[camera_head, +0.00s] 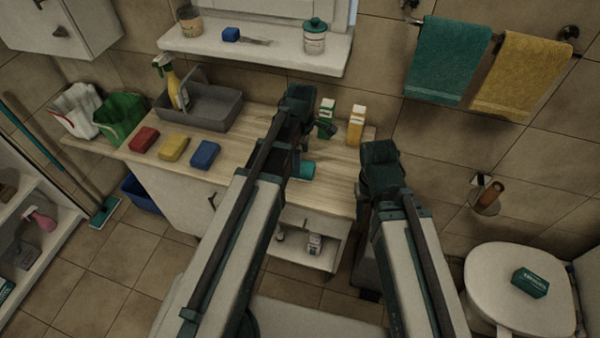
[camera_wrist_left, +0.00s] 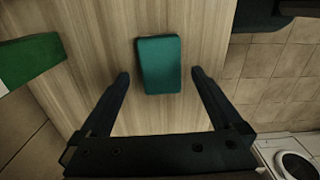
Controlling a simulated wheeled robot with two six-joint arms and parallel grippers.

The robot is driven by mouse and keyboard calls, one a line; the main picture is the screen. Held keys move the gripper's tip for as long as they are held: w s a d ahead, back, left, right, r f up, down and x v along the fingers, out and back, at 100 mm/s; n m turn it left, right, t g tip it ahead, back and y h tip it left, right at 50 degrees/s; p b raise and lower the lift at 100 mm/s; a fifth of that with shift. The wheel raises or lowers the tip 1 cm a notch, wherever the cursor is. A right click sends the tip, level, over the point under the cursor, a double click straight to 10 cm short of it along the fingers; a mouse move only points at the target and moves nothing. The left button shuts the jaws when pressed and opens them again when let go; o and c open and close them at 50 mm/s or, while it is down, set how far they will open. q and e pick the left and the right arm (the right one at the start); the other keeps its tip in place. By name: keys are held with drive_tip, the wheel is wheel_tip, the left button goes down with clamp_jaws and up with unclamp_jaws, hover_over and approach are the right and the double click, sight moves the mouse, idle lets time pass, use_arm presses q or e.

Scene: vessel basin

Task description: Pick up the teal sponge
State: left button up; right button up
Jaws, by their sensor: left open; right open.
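The teal sponge (camera_wrist_left: 160,65) lies flat on the wooden counter in the left wrist view, just beyond and between my open left fingers (camera_wrist_left: 160,75). Nothing is gripped, and the fingers appear apart from it. In the head view the sponge (camera_head: 306,171) is partly hidden by my left gripper (camera_head: 298,145), which is over the counter above it. My right gripper (camera_head: 380,170) is near the counter's right end, and its fingertips are mostly hidden from the head camera.
Red (camera_head: 144,140), yellow (camera_head: 173,148) and blue (camera_head: 205,154) sponges lie left on the counter (camera_head: 240,160). A grey caddy (camera_head: 212,108) stands behind them. A shelf (camera_head: 255,48) hangs above.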

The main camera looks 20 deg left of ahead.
use_arm(q)
drive_tip(key=f+b, duration=0.5)
drive_tip(key=shift+a+f, duration=0.1)
drive_tip(key=shift+a, duration=0.1)
drive_tip(key=c, duration=1.2)
drive_tip(key=shift+c, duration=0.2)
